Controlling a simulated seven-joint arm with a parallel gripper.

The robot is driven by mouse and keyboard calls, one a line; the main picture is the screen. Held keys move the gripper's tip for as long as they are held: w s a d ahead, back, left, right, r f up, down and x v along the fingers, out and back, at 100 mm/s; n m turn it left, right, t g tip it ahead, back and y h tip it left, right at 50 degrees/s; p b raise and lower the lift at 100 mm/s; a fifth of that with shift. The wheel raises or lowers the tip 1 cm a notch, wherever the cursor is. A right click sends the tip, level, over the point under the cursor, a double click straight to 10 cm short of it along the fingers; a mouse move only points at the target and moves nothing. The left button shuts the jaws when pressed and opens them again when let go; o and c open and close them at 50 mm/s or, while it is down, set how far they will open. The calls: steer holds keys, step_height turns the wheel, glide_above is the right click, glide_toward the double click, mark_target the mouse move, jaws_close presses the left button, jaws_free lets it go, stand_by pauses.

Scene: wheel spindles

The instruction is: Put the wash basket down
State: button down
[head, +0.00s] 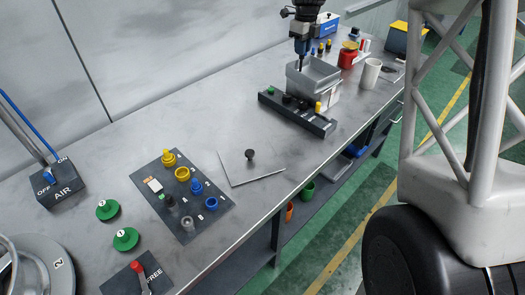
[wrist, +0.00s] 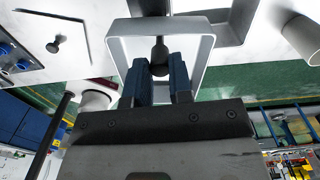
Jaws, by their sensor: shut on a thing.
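The wash basket (head: 313,77) looks like a grey, open-topped rectangular box under my gripper (head: 301,66) in the head view. In the wrist view its pale grey rim (wrist: 117,50) surrounds the fingers. My gripper (wrist: 160,70), with blue finger pads, is shut on a dark upright grip with a rounded top in the middle of the basket. The basket is over or beside a grey bin (head: 327,98) behind the black rack. I cannot tell whether its underside touches anything.
A black rack (head: 318,123) with knobs stands close in front of the basket. A red container (head: 347,56) and a white cup (head: 370,73) stand to its right. A thin plate with a black knob (head: 249,155) lies left.

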steer(key=s+a+f+m, duration=0.1)
steer(key=s+f, duration=0.2)
steer(key=s, duration=0.6)
steer(key=s+a+f+m, duration=0.1)
steer(key=s+f, duration=0.3)
steer(key=s, duration=0.6)
steer(key=s+a+f+m, duration=0.1)
steer(key=s+f, duration=0.2)
steer(key=s, duration=0.7)
steer(key=shift+a+f, duration=0.3)
steer(key=shift+f, duration=0.1)
steer(key=shift+w, duration=0.15)
steer(key=w+a+f, duration=0.1)
steer(key=w+a, duration=0.1)
steer(key=w, duration=1.3)
steer(key=shift+w+a+f, duration=0.2)
steer(key=shift+w+f, duration=0.05)
steer(key=shift+w, duration=0.05)
steer(key=shift+f, duration=1.75)
steer(key=shift+f, duration=0.1)
steer(key=c, duration=1)
jaws_free()
step_height(320, 180, up, 12)
steer(key=shift+r, duration=0.1)
